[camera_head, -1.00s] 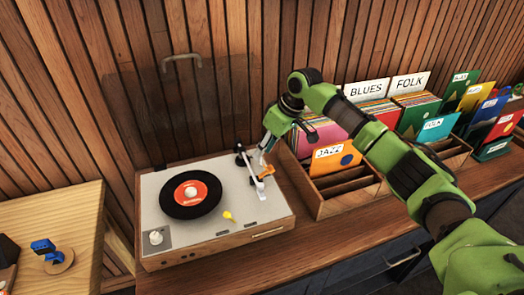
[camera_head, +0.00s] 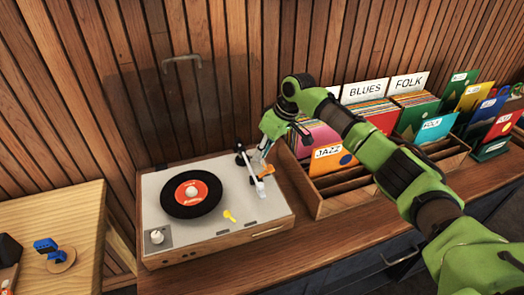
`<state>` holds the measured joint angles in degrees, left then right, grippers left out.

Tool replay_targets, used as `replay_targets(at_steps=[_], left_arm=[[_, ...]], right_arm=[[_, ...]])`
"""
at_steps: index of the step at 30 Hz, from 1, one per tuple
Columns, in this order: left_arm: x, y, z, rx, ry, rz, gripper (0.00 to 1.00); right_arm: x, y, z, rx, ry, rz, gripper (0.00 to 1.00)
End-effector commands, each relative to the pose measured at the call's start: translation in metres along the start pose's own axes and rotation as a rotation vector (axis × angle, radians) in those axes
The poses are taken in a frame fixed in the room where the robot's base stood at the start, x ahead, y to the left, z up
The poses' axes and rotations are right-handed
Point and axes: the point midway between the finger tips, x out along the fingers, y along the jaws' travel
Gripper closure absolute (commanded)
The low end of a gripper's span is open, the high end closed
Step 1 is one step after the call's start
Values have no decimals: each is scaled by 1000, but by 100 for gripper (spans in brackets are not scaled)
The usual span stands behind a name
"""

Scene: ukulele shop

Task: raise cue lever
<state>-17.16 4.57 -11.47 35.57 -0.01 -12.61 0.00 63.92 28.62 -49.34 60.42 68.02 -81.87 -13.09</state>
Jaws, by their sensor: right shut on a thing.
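The turntable (camera_head: 240,229) sits on the counter with a black record with a red label (camera_head: 191,192) on its platter. The pale tonearm (camera_head: 257,185) is at the right of the deck, clear of the record. My right gripper (camera_head: 262,157) reaches down at the tonearm's rear and is shut on the cue lever, which is small and mostly hidden by the fingers. An orange part (camera_head: 291,171) shows just right of it. A small yellow piece (camera_head: 230,216) is at the deck's front. My left gripper is not in view.
A wooden record crate (camera_head: 350,201) with JAZZ, BLUES and FOLK dividers stands close to the right of the turntable. A clear raised lid with a handle (camera_head: 181,59) is behind the deck. A wooden table (camera_head: 60,215) with a blue item (camera_head: 46,246) is at left.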

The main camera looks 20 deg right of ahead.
Motion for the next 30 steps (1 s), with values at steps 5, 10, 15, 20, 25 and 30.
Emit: replay_targets(at_steps=[5,10,15,20,25,30], left_arm=[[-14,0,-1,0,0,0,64],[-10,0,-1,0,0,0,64],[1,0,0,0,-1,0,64],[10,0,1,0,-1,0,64],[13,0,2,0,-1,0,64],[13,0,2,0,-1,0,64]], right_arm=[[-3,4,-7,24,-46,-24,100],[0,9,-9,41,-86,-45,100],[2,13,-12,55,-120,-62,100],[3,12,-11,64,-154,-82,100],[2,9,-10,67,-176,-97,100],[2,8,-9,67,-184,-101,100]])
